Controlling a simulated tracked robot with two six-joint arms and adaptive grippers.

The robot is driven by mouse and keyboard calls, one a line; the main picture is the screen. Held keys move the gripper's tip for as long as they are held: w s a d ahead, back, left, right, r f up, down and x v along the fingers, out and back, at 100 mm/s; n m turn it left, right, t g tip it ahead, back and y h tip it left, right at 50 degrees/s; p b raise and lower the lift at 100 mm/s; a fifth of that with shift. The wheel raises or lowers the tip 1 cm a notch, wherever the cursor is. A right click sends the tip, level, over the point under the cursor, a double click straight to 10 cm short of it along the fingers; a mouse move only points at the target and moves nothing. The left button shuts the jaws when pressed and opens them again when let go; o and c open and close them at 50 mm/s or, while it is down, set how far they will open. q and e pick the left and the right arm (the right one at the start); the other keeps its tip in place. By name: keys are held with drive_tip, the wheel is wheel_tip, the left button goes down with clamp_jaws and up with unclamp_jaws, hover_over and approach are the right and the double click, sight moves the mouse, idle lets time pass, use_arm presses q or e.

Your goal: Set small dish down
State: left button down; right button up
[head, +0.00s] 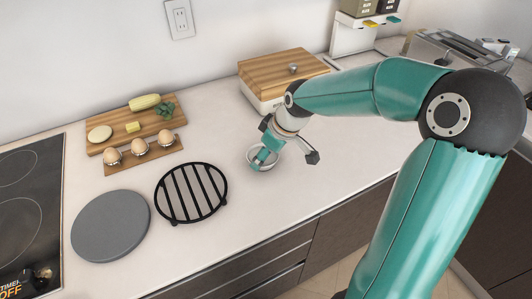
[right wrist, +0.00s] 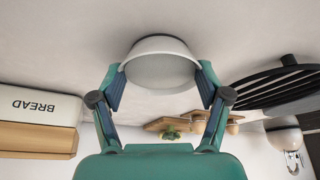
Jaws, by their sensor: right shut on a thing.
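A small white dish (head: 257,163) is at or just above the pale countertop, right of the black round rack; I cannot tell whether its base touches. My right gripper (head: 265,156) reaches down to it and partly hides it. In the right wrist view the white dish (right wrist: 160,68) sits between the two fingertips of my right gripper (right wrist: 161,82), which is shut on it from both sides. My left gripper is not in view.
A black round rack (head: 174,193) and a grey round plate (head: 110,226) lie left of the dish. Cutting boards with food (head: 161,122) and an egg holder are behind them. A bread box (head: 282,72) stands at the wall. The counter (head: 235,233) front edge is near; its surface around the dish is clear.

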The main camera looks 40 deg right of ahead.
drive_tip(key=shift+f, duration=0.2)
drive_tip(key=o, duration=1.2)
drive_tip(key=shift+r, duration=0.1)
drive_tip(key=shift+c, duration=0.2)
drive_tip(key=shift+r, duration=0.2)
drive_tip(key=a+v, duration=0.1)
drive_tip(key=v, duration=1)
drive_tip(key=shift+s+d+r, duration=0.2)
drive_tip(key=shift+d+r, duration=0.2)
drive_tip(key=shift+d, duration=0.05)
drive_tip(key=shift+f, duration=0.1)
